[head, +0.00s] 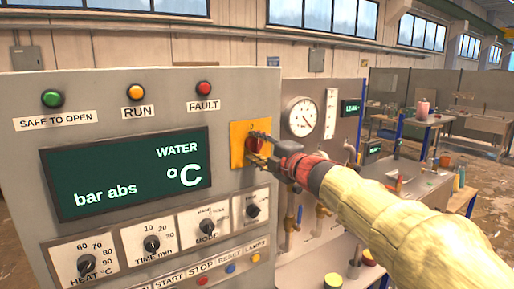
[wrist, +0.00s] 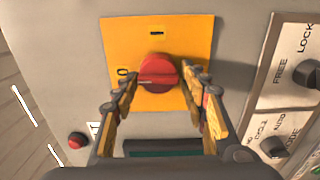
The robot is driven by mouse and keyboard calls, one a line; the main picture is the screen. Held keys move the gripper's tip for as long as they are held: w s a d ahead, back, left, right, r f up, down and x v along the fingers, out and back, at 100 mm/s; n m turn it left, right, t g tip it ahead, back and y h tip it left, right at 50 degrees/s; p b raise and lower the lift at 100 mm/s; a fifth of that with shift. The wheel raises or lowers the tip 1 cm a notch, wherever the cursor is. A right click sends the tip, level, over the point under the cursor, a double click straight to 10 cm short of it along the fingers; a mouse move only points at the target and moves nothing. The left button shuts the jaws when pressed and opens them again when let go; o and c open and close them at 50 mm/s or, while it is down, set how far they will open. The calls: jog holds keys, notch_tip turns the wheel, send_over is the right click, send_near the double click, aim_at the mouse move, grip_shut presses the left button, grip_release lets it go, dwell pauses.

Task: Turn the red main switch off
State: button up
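The red main switch (wrist: 158,72) is a round red knob on a yellow plate (wrist: 190,30). In the wrist view the plate has a 0 at the left and a bar mark at the top. A pale line on the knob lies at its left side, toward the 0. My gripper (wrist: 160,76) has its fingers spread on either side of the knob; I cannot tell whether the tips touch it. In the head view my gripper (head: 258,149) reaches the yellow plate (head: 237,135) from the right and partly hides the red switch (head: 253,145).
The grey control panel (head: 150,88) carries a dark display (head: 120,180), lamps, and several black knobs below. A black knob (head: 253,211) sits below my gripper. A gauge (head: 301,116) and pipes stand to the right, behind my arm.

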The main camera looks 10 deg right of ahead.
jog(key=shift+o, duration=1.2)
jog(key=shift+s+r, duration=0.1)
jog(key=v, duration=1.1)
jog(key=shift+s, duration=0.35)
jog(key=shift+d, duration=0.15)
